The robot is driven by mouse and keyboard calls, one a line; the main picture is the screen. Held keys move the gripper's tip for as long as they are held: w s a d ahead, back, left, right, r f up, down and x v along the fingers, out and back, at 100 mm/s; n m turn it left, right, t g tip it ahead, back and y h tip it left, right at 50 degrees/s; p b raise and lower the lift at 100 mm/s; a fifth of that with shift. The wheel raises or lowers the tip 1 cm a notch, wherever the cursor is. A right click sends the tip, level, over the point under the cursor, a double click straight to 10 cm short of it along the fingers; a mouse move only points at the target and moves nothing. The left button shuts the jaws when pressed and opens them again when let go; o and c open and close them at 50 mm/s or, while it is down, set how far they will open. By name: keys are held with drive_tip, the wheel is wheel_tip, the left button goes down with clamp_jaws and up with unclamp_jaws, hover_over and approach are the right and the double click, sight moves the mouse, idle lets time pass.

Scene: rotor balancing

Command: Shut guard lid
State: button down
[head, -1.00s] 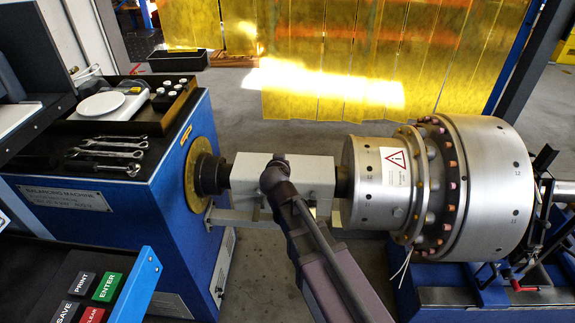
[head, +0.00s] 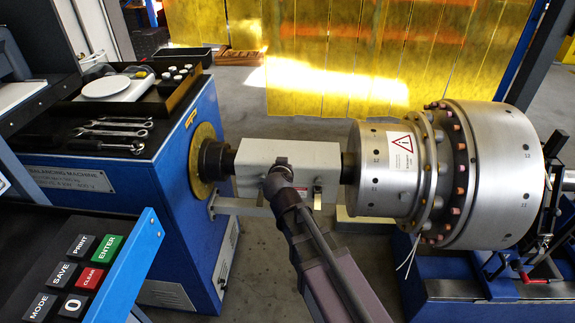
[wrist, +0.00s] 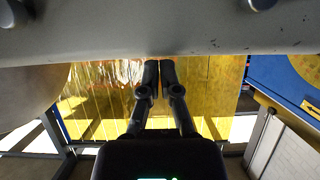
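The guard is a pale grey box (head: 312,155) around the shaft, between the blue balancing machine and the metal rotor. From the head view I cannot tell its lid from its body, or whether the lid is open or shut. My arm reaches up to the front of the guard and hides part of its front face. My gripper's fingers are not clearly visible there. In the wrist view my gripper (wrist: 160,64) has its two fingertips together and empty, just below a broad grey surface (wrist: 170,30), probably the guard. Whether they touch it is unclear.
The flanged rotor (head: 490,170) stands right of the guard on a blue support. The blue machine (head: 190,215) at left carries spanners (head: 112,133) and a tray with a scale (head: 105,87). A keypad panel (head: 85,265) is at front left. Yellow curtains (head: 340,60) hang behind.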

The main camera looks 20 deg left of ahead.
drive_tip(key=shift+s+d+f, duration=0.25)
drive_tip(key=shift+s+f, duration=0.15)
drive_tip(key=shift+s, duration=0.1)
drive_tip(key=shift+w+a+f, duration=0.1)
drive_tip(key=shift+w, duration=0.15)
